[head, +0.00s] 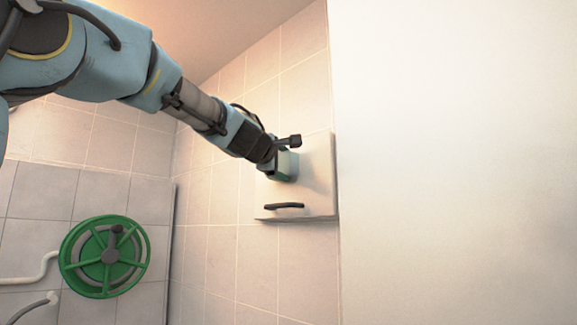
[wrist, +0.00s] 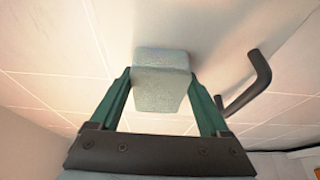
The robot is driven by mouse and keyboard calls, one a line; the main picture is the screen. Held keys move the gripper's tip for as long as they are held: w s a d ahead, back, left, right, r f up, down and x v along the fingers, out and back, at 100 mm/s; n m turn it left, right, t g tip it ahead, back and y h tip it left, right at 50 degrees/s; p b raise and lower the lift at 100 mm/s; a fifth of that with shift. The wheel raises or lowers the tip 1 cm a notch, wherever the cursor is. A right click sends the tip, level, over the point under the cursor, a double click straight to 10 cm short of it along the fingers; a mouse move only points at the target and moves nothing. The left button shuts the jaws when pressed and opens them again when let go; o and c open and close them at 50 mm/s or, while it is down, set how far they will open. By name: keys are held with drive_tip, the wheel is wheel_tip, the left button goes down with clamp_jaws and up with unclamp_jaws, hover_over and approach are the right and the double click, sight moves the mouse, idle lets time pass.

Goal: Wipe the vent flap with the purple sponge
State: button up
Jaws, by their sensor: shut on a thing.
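The vent flap (head: 318,170) is a pale square panel on the tiled wall in the head view, with a dark bar handle (head: 284,206) near its lower edge. In the wrist view the handle (wrist: 258,75) stands to the right of my gripper (wrist: 160,88). My gripper's green fingers are shut on a pale grey-blue sponge (wrist: 161,70); no purple shows on it. In the head view my gripper (head: 284,164) is at the flap's upper left part, above the handle. The sponge's far face is hidden, so I cannot tell whether it touches the flap.
A green hose reel (head: 75,250) with a grey hub is on the grey tiled wall at lower left, with pale pipes beside it. A plain white surface (head: 455,160) fills the right of the head view. The wall below the flap is clear.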

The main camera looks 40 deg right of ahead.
drive_tip(key=w+a+b, duration=0.1)
drive_tip(key=w+b, duration=0.1)
drive_tip(key=w, duration=0.7)
drive_tip(key=shift+w+a, duration=0.35)
drive_tip(key=shift+a, duration=0.05)
idle(0.4)
drive_tip(key=shift+b, duration=0.3)
drive_tip(key=shift+s+a+b, duration=0.2)
drive_tip(key=shift+a+b, duration=0.4)
drive_tip(key=shift+a, duration=0.35)
drive_tip(key=shift+s+a+b, duration=0.2)
drive_tip(key=shift+a+b, duration=0.45)
drive_tip(key=shift+a, duration=0.35)
drive_tip(key=shift+s+a+b, duration=0.2)
drive_tip(key=shift+a+b, duration=0.4)
drive_tip(key=shift+a, duration=0.35)
drive_tip(key=shift+a, duration=0.1)
